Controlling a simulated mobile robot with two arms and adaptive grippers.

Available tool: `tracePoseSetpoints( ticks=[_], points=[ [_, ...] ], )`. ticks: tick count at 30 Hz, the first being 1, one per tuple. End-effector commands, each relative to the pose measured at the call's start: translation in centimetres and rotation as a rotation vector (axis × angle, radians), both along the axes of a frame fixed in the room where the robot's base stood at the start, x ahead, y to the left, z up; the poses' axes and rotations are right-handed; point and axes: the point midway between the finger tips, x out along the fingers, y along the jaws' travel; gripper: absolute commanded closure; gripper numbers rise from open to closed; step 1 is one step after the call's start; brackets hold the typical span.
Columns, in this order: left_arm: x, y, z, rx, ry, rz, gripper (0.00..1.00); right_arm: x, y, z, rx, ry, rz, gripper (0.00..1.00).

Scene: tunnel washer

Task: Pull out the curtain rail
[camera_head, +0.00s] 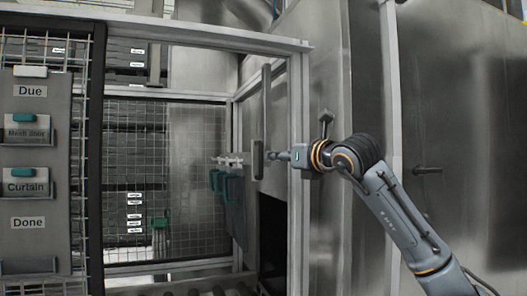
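The curtain rail (229,161) is a short pale bar inside the frame opening, left of a steel panel. Dark green clips (234,188) and a grey curtain sheet (238,222) hang below it. A grey upright handle (258,159) stands just right of the rail. My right gripper (274,156) comes in from the right with its narrow fingertips pointing left at the handle. The tips are at or very close to the handle; I cannot tell whether they touch it or how far apart they are. My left gripper is not in view.
A pale metal frame post (300,230) stands beside my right gripper. Wire mesh (185,165) closes the back. A board with Due, Curtain and Done labels (35,205) hangs at left. Rollers (195,291) lie at the bottom. Steel panels (450,130) fill the right.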

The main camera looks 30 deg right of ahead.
Motion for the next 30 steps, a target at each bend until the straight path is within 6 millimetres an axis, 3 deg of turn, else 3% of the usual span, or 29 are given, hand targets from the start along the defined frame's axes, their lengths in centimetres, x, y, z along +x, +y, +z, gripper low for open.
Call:
tracePoseSetpoints(
  ticks=[3,9,15,24,29,30],
  points=[
    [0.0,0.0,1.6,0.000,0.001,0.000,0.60,2.7,-0.1,0.4,0.000,0.004,0.000,0.65],
    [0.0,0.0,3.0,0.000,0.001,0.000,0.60,6.0,-0.2,0.3,0.001,0.003,0.001,0.65],
    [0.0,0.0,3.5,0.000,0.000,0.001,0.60,7.5,-0.2,0.1,0.000,0.000,0.001,0.65],
    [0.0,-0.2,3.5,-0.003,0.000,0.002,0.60,7.7,-0.3,0.0,0.000,0.000,0.001,0.65],
    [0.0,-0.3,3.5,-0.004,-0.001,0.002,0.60,7.7,-0.3,0.0,0.000,0.000,0.001,0.97],
    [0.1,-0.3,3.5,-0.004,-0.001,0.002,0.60,7.7,-0.3,0.0,0.000,0.000,0.001,1.00]
  ],
)
